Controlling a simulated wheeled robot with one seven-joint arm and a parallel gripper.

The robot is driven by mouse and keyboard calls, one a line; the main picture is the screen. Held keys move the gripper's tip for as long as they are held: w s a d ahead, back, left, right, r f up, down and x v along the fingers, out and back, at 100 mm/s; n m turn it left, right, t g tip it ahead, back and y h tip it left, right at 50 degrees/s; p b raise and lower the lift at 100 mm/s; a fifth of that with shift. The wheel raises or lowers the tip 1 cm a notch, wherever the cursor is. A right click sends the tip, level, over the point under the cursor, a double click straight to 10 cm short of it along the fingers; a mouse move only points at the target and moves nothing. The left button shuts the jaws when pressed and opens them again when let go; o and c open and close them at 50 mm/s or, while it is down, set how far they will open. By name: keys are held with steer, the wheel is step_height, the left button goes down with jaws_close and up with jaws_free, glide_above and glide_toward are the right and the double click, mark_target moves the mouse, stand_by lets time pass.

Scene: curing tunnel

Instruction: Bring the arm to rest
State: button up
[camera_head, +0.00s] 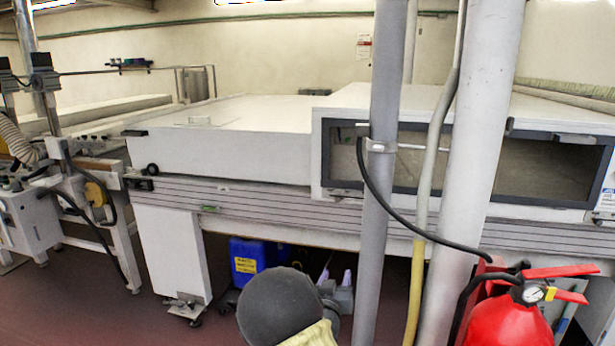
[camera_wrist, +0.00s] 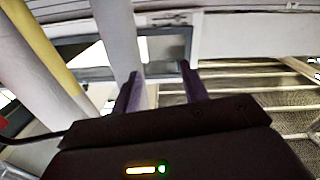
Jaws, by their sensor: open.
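My gripper (camera_wrist: 160,80) shows in the wrist view, with its two dark purple fingers spread apart and nothing between them. Behind the fingers are a pale upright pipe and a window of the curing tunnel. In the head view a rounded dark grey part of my arm (camera_head: 281,305) with a pale yellowish section stands at the bottom centre.
The long white curing tunnel (camera_head: 225,150) spans the middle. A grey pipe (camera_head: 384,200) and a thicker white pipe (camera_head: 470,170) stand in front of it. A red fire extinguisher (camera_head: 505,322) is at the bottom right. A blue container (camera_head: 246,258) sits under the tunnel.

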steer(key=s+d+f+g+y, duration=0.2)
steer(key=s+d+f+g, duration=0.2)
steer(key=s+g, duration=0.1)
steer(key=s+d+n+g+y, duration=0.15)
steer(key=s+g, duration=0.35)
steer(key=s, duration=0.8)
steer(key=s+d+m+g+y, duration=0.1)
steer(key=s+d+g, duration=0.25)
steer(key=s, duration=0.95)
step_height(320, 180, up, 19)
steer(key=s+g+p, duration=0.1)
steer(key=p, duration=1.7)
steer(key=shift+s+a+f+n, duration=0.2)
steer(key=shift+s+a+n, duration=0.05)
steer(key=shift+a+n, duration=0.15)
steer(key=shift+w, duration=0.1)
